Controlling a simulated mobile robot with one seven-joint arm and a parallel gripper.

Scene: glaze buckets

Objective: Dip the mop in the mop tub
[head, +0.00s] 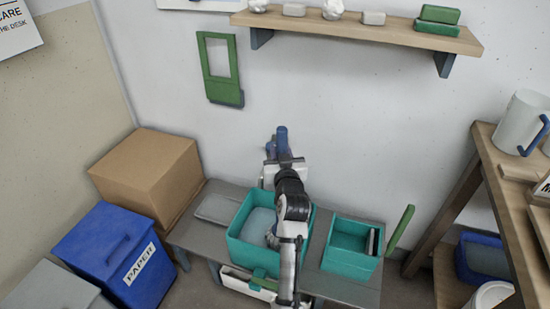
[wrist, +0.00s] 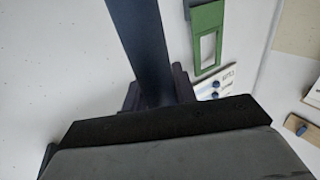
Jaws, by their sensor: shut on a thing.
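My gripper (head: 284,164) is over the back of the bench near the wall, shut on a dark blue handle, which I take to be the mop (head: 282,138). The handle's top sticks up above the gripper. In the wrist view the handle (wrist: 145,45) runs up from between the fingers (wrist: 158,95). The mop's lower end is hidden behind my arm, so I cannot tell whether it touches anything. A larger teal tub (head: 240,254) with grey-blue contents stands below my arm, partly covered by it. I take it to be the mop tub.
A smaller teal tub (head: 345,264) stands right on the same bench (head: 200,243), with a green upright piece (head: 400,230) beside it. A grey tray (head: 216,208) lies left. A cardboard box (head: 145,170) and blue paper bin (head: 105,250) stand left. A wall shelf (head: 360,30) hangs above.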

